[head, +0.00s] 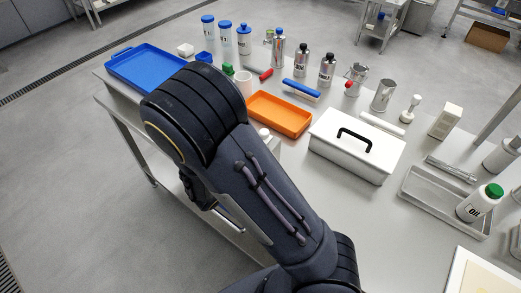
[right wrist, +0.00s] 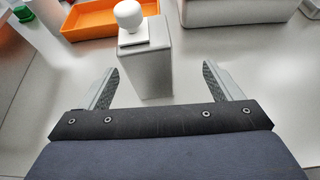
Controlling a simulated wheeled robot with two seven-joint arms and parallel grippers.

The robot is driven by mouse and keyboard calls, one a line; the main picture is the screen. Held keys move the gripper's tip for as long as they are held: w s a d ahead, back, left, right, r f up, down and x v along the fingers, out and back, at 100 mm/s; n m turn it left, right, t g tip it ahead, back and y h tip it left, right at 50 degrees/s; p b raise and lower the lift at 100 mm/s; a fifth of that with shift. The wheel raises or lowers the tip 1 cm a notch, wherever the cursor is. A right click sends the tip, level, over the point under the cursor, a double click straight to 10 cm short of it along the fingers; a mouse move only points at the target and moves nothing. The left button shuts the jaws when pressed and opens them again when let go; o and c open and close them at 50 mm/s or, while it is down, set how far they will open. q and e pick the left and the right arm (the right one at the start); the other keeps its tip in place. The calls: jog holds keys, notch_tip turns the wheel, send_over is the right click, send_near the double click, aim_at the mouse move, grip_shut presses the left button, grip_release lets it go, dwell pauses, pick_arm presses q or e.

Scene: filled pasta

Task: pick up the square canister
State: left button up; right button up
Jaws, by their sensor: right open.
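The square canister (right wrist: 146,68) is a grey upright block with a rounded white cap (right wrist: 128,15), standing on the table in the right wrist view. In the head view only its white cap (head: 264,133) and a sliver of its top show past my arm. My right gripper (right wrist: 162,72) is open, with one finger to each side of the canister in the picture. The canister is nearer the left finger, with a wider gap on the right. I cannot tell how far it reaches between the fingers. My left gripper is not in view.
An orange tray (head: 281,119) lies just behind the canister, and a white lidded box (head: 350,160) with a black handle stands to its right. A white cup (head: 244,83) and a green-capped bottle (head: 228,69) are behind left. A blue tray (head: 128,62) is at the far left.

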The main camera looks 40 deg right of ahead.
aim_at(275, 144)
jog(key=shift+n+t, duration=0.3)
jog(key=shift+n, duration=0.1)
jog(key=x, duration=0.2)
jog(key=w+x, duration=0.1)
jog(key=x, duration=0.5)
jog(key=shift+w+a+r+p, duration=0.1)
jog(key=shift+w+r+p, duration=0.15)
jog(key=shift+r+p, duration=0.05)
jog(key=c, duration=1.3)
jog(key=shift+r, duration=0.1)
